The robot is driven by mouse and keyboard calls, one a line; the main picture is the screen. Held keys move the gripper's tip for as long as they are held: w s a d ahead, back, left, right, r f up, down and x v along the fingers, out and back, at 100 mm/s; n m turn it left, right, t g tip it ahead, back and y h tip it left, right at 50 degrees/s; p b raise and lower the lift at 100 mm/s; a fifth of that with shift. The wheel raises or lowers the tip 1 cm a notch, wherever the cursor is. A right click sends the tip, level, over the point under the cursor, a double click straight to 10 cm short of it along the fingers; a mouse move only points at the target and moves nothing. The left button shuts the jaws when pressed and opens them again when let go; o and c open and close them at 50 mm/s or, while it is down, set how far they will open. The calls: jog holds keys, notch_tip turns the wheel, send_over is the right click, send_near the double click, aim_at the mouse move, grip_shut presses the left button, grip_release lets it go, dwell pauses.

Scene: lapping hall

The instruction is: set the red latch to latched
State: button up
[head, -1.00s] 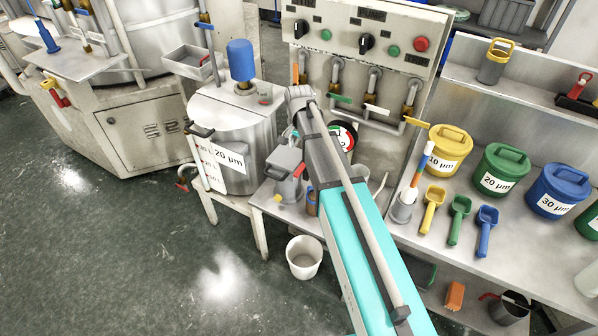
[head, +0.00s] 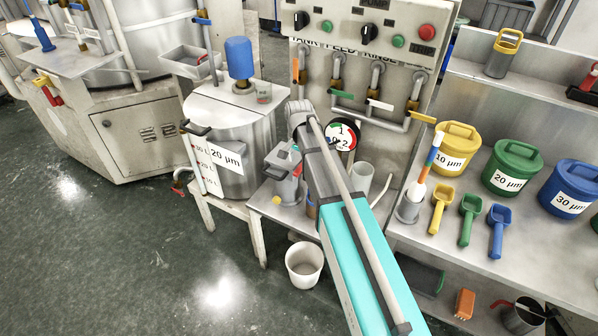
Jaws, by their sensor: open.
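A small red part (head: 297,170) shows on a grey lidded device (head: 283,163) on the bench, just left of my arm. A red and yellow handle (head: 50,91) sits on the front of the pale cabinet at the left. I cannot tell for sure which of these is the red latch, or how it is set. My arm crosses the middle of the head view, from the lower right up to a grey joint beside the grey device.
A steel tank (head: 237,130) stands left of my arm, with a white bucket (head: 304,266) on the floor. A gauge (head: 342,134) and valves are behind my arm. Yellow (head: 456,153), green and blue tubs and scoops fill the right bench. The left floor is clear.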

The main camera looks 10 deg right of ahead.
aim_at(299, 169)
jog(key=shift+f+b, duration=1.35)
jog(key=shift+f, duration=0.3)
grip_shut()
